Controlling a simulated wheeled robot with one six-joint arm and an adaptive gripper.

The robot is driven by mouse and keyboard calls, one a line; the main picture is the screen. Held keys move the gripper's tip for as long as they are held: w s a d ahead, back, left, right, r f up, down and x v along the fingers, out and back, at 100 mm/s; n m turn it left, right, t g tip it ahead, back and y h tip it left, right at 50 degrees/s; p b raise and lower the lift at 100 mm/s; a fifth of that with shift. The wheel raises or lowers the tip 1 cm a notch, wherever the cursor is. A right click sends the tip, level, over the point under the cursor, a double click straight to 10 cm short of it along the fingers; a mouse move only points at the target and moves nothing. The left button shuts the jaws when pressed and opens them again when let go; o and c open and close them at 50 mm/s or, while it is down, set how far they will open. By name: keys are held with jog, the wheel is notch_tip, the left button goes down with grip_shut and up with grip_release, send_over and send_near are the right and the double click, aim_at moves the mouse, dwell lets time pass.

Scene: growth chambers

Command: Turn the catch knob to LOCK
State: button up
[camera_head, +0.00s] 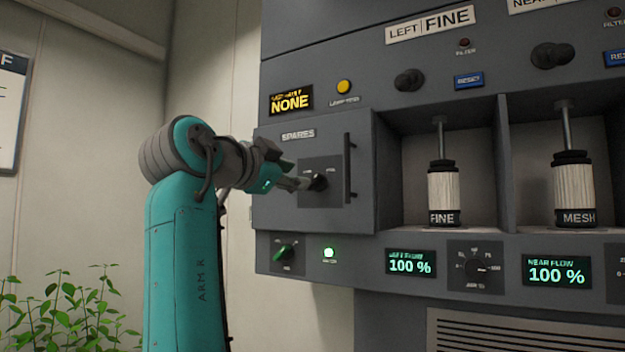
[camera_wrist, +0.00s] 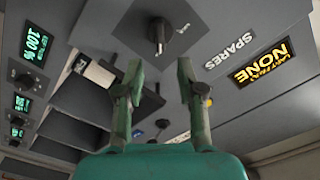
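The catch knob (camera_head: 319,182) is a small dark knob on a dark square plate, on the grey SPARES door (camera_head: 280,212). The small labels above it are too small to read, and I cannot tell which one it points at. In the wrist view the knob (camera_wrist: 157,34) stands out from its plate, just beyond and between my fingertips. My gripper (camera_head: 303,183) reaches the knob from the left in the head view. In the wrist view my gripper (camera_wrist: 158,68) has its two green fingers apart, with nothing between them. I see no clear contact with the knob.
A dark vertical handle (camera_head: 348,168) stands right of the knob on the door. Below are a green-marked knob (camera_head: 286,253) and a lit green lamp (camera_head: 329,253). Open bays with the FINE (camera_head: 443,195) and MESH (camera_head: 574,190) canisters are at right. A plant (camera_head: 65,315) is at lower left.

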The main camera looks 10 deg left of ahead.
aim_at(313, 179)
jog(key=x, duration=0.7)
jog(key=shift+w, duration=0.3)
grip_shut()
